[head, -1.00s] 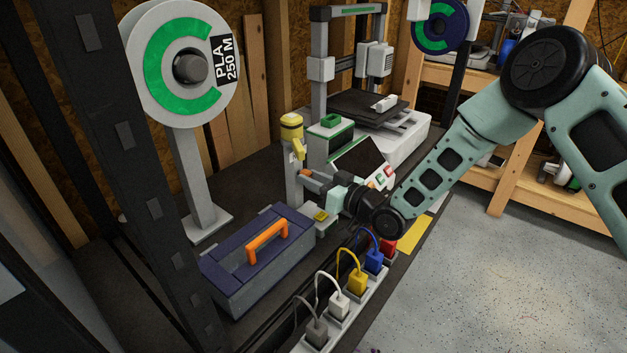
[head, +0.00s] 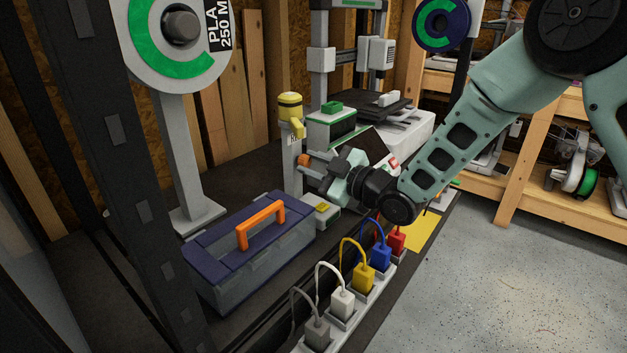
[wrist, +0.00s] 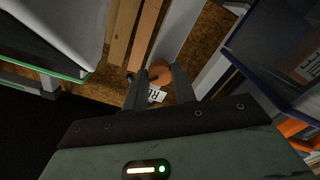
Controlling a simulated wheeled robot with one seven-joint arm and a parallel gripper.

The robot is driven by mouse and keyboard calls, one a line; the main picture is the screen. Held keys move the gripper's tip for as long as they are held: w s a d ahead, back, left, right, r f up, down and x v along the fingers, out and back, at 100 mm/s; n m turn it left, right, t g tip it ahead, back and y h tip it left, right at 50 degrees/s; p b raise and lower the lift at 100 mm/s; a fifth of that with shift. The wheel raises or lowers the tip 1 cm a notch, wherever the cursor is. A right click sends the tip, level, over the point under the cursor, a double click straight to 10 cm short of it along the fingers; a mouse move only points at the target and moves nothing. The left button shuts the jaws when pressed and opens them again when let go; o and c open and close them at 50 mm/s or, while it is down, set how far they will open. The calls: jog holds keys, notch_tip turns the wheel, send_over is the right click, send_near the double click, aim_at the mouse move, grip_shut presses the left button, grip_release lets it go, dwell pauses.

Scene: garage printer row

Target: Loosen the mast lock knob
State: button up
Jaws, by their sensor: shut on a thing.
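The mast lock knob (head: 303,161) is a small orange knob on the side of a grey upright mast (head: 291,182) with a yellow top. In the wrist view the knob (wrist: 160,70) shows between my two dark fingers, against the pale mast (wrist: 178,35). My gripper (head: 309,164) reaches the knob from the right and is shut on it. The fingers hide part of the knob's sides. A white label (wrist: 157,95), partly hidden, shows close by the fingers in the wrist view.
A blue-lidded toolbox (head: 225,240) with an orange handle stands in front of the mast. A power strip (head: 345,318) with several coloured plugs runs along the front edge. A printer (head: 400,135) stands behind my gripper, and a spool stand (head: 185,150) is at left.

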jog(key=n+b, duration=0.1)
jog(key=b, duration=0.1)
jog(key=n+b, duration=0.4)
jog(key=b, duration=0.1)
jog(key=shift+f, duration=0.35)
jog(key=n+b, duration=0.3)
jog(key=b, duration=0.1)
jog(key=shift+r, duration=0.2)
jog(key=shift+n, duration=0.4)
jog(key=o, duration=1)
jog(key=shift+r, duration=0.1)
jog(key=shift+s+d, duration=0.1)
jog(key=shift+d, duration=0.05)
jog(key=p+v, duration=0.1)
jog(key=v, duration=1.6)
jog(key=shift+s, duration=0.1)
